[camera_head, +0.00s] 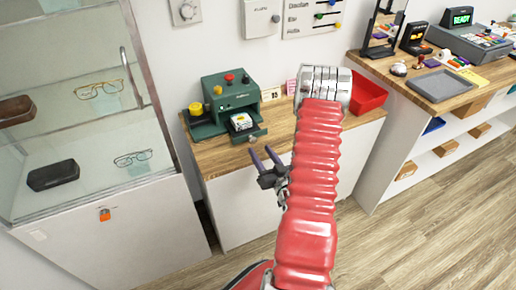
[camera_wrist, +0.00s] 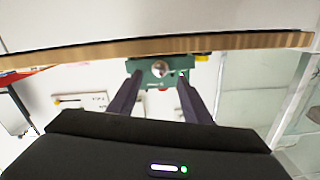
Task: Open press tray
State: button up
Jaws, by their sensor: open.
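The green press (camera_head: 224,101) stands on the wooden counter, with a red button and yellow knobs on it. Its tray (camera_head: 236,140) juts forward at the bottom and has a round grey knob (camera_head: 252,139) on its front. A white item with a printed label (camera_head: 241,121) shows behind the tray front. My gripper (camera_head: 263,158) is open and empty in front of the counter edge, just short of the knob. In the wrist view, the knob (camera_wrist: 160,68) appears between the fingertips of my gripper (camera_wrist: 160,82), apparently beyond them and not held.
A glass cabinet (camera_head: 85,110) with eyeglasses stands close on the left. A red bin (camera_head: 368,93) sits right of my arm on the counter (camera_head: 208,160). A second counter with a grey tray (camera_head: 440,83) is at right. The floor in front is clear.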

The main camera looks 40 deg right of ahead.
jog(key=v, duration=0.9)
jog(key=shift+s, duration=0.25)
jog(key=s+f+g+y, duration=0.2)
jog(key=s+f+g, duration=0.25)
jog(key=f, duration=0.35)
jog(key=s+f+g+y, duration=0.1)
jog(key=s+f+g, duration=0.2)
jog(key=f+g, duration=0.4)
jog(key=a+r+g+y, duration=0.1)
jog(key=a+r+g, duration=0.25)
jog(key=r, duration=0.55)
jog(key=a+r+g, duration=0.2)
jog(key=a+r, duration=0.3)
jog(key=r, duration=0.4)
jog(key=w+a+r+n+t+y, duration=0.1)
jog(key=a+r+n+t, duration=0.4)
jog(key=a+r, duration=1.7)
jog(key=shift+r+n+y, duration=0.3)
jog(key=shift+r+n, duration=0.2)
jog(key=shift+r, duration=0.25)
